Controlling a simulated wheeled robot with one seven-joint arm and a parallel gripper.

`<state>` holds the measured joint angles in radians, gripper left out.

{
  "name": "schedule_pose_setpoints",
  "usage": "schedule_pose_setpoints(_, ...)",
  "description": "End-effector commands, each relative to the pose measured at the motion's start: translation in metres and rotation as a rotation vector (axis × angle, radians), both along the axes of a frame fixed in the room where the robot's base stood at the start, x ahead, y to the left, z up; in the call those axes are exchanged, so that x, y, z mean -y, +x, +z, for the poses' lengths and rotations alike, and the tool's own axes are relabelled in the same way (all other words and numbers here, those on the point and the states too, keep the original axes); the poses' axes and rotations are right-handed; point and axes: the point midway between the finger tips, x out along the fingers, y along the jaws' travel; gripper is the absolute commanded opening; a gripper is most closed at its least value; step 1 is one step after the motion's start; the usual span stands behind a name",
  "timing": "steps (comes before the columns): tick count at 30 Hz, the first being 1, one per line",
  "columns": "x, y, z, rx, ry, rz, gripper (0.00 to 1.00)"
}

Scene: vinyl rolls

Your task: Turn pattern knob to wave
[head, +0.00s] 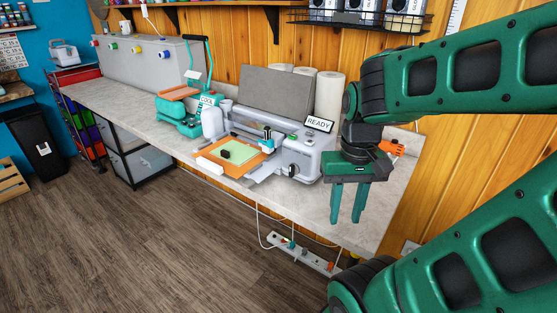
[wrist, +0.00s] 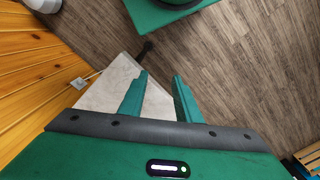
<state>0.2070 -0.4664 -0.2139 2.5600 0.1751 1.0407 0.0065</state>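A grey-white craft machine (head: 308,163) stands on the bench with a small "READY" sign (head: 319,123) on top. A dark round knob (head: 293,170) is on its front near the right end. Any pattern marks around it are too small to read. My gripper (head: 346,218) points down to the right of the machine, near the bench's front edge, apart from the knob. Its two green fingers are open with nothing between them, as the wrist view (wrist: 160,76) also shows. The knob cannot be made out in the wrist view.
An orange frame with green material (head: 238,152) lies at the machine's front. A teal press (head: 178,112) with a "COOL" sign stands further left. White rolls (head: 329,95) stand behind the machine. An orange-handled tool (head: 392,148) lies behind my gripper. The floor in front is clear.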

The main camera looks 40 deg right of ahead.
Motion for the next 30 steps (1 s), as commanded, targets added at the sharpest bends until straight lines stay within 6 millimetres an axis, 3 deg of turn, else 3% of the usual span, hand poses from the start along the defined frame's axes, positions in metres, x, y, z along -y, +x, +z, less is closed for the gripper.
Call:
schedule_pose_setpoints(11,0.002,-0.007,0.007,0.014,-0.010,-0.013,0.30)
schedule_pose_setpoints(14,0.010,0.013,0.014,0.015,-0.045,-0.064,0.30)
schedule_pose_setpoints(17,0.021,0.051,0.024,0.026,-0.108,-0.157,0.30)
schedule_pose_setpoints(21,0.029,0.122,0.040,0.078,-0.209,-0.323,0.30)
schedule_pose_setpoints(27,0.019,0.213,0.052,0.186,-0.297,-0.522,0.30)
schedule_pose_setpoints(30,0.011,0.242,0.054,0.228,-0.315,-0.589,0.30)
